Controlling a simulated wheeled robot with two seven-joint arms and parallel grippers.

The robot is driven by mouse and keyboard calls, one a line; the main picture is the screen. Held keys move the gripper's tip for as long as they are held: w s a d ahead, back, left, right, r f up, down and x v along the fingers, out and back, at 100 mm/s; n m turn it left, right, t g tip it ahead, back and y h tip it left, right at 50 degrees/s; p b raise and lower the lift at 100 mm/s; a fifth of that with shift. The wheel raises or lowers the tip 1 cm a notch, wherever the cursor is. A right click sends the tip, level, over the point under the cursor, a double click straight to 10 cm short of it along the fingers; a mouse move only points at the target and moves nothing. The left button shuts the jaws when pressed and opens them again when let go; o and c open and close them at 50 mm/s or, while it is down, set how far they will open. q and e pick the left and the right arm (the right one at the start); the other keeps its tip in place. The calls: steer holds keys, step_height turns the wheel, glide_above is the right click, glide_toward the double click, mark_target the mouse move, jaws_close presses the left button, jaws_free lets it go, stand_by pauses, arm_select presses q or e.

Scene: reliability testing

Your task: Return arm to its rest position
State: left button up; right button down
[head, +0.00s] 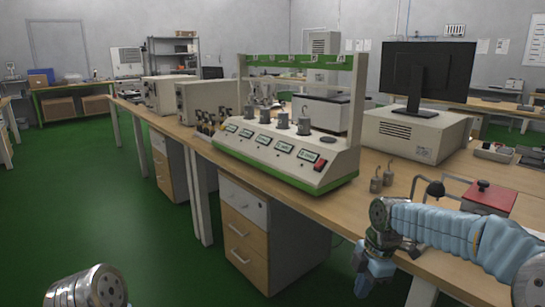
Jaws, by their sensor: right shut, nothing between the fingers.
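My right arm (440,228), in a light blue sleeve, comes in from the right at the front edge of the wooden bench (330,218). Its wrist bends downward, and my right gripper (364,288) hangs in front of the bench edge. The gripper is shut and empty. Of my left arm, only a metallic joint (90,290) shows at the bottom left. My left gripper is out of the picture.
A test station (300,158) with a green frame stands on the bench. Small metal weights (376,184) and a red-topped box (488,197) are near my right arm. Drawers (245,235) stand under the bench. Green floor (150,250) at the left is clear.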

steer(key=s+a+f+m+y, duration=0.1)
steer(key=s+a+f+m, duration=0.15)
steer(key=f, duration=0.45)
steer(key=s+a+f+m, duration=0.1)
steer(key=a+f+m, duration=0.15)
steer(key=f, duration=0.35)
steer(key=s+a+f+m+y, duration=0.1)
steer(key=a+f+m, duration=0.15)
steer(key=f, duration=0.45)
steer(key=s+a+f+m, duration=0.3)
steer(key=s+f+m, duration=1.1)
steer(key=s, duration=0.3)
steer(key=shift+t+y, duration=0.3)
steer(key=shift+a, duration=0.1)
